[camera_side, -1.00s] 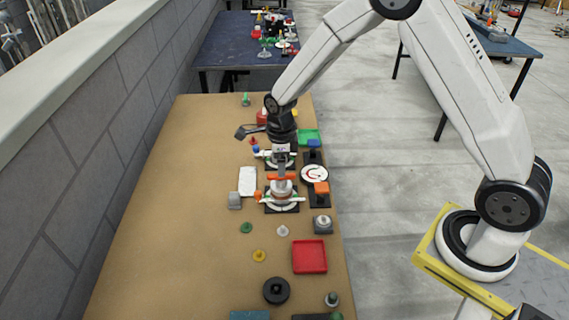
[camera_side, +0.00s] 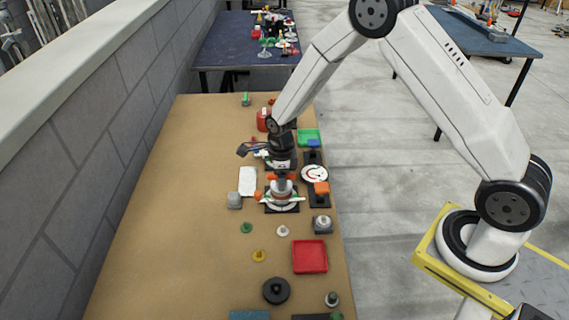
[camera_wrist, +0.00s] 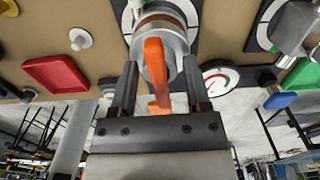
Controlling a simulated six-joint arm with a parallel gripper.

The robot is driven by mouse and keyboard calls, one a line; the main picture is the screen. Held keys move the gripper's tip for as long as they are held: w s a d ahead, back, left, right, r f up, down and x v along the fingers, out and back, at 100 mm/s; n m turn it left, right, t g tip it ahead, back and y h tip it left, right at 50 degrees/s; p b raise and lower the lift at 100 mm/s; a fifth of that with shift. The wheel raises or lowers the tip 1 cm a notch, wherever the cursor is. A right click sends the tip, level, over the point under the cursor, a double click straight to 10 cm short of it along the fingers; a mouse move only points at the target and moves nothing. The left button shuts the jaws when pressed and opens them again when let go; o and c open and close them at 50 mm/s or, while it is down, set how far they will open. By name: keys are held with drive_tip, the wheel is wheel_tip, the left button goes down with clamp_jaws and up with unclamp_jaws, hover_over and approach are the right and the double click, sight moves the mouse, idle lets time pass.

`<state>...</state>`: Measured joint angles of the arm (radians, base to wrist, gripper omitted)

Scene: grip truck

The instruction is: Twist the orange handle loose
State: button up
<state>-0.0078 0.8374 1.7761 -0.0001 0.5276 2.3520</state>
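The orange handle (camera_wrist: 156,75) sits on a round grey and brown valve body (camera_wrist: 170,20) with a white dial plate on a black base. In the wrist view my gripper (camera_wrist: 160,66) is open, with one finger on each side of the handle. A gap shows between the handle and each finger.
A second metal fixture (camera_wrist: 303,25) and a round gauge (camera_wrist: 220,80) are close by. The table's left side is clear.

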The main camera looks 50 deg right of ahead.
clamp_jaws()
drive_tip(key=shift+n, duration=1.1)
